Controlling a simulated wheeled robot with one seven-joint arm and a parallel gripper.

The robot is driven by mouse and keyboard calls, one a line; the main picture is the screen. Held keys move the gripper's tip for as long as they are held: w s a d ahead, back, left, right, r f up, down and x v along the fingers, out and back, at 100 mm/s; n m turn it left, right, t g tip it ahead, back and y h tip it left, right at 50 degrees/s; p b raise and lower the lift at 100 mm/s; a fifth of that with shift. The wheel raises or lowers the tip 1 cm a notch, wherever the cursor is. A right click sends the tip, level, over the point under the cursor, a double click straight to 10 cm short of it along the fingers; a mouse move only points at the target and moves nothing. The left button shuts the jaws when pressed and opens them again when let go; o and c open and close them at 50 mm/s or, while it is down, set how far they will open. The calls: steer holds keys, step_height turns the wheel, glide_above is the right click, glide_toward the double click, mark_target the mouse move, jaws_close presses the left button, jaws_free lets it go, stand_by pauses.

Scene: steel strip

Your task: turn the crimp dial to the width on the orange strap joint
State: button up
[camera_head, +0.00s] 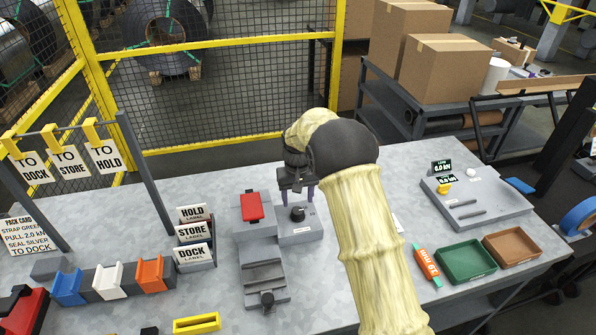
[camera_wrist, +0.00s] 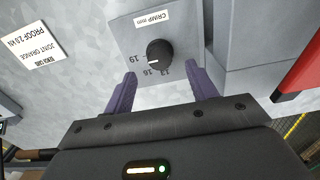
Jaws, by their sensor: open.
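In the head view the dial (camera_head: 298,214) sits on a grey block. My gripper (camera_wrist: 163,80) is open, its purple fingers apart and empty; the dial shows beyond and between the fingertips, seemingly not touched. In the head view my gripper (camera_head: 297,190) is over the block. An orange piece with an mm label (camera_head: 426,265) lies at right; its number is hard to read.
A red-topped unit (camera_head: 251,207) stands close left of the dial. A card (camera_wrist: 34,48) reads PROOF 2.0 kN, JOINT ORANGE. Green (camera_head: 467,262) and brown (camera_head: 512,248) trays lie right. Label holders (camera_head: 194,235) stand left. Bare tabletop (camera_head: 225,170) shows behind.

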mark_target(298, 210)
step_height(298, 210, up, 12)
steer(key=b, duration=0.1)
steer(key=shift+f, duration=0.1)
stand_by(0.4)
steer(key=s+d+f+m+t, duration=0.1)
steer(key=s+d, duration=0.5)
steer(key=s, duration=0.3)
steer(key=s+d+f+m, duration=0.1)
steer(key=s+d+f, duration=0.1)
steer(key=s+d, duration=0.4)
steer(key=s+d+f+m+t, duration=0.1)
steer(key=s+d, duration=0.5)
steer(key=s, duration=0.6)
steer(key=shift+s+f+t, duration=0.2)
steer(key=shift+f+t, duration=0.1)
steer(key=shift+f, duration=0.25)
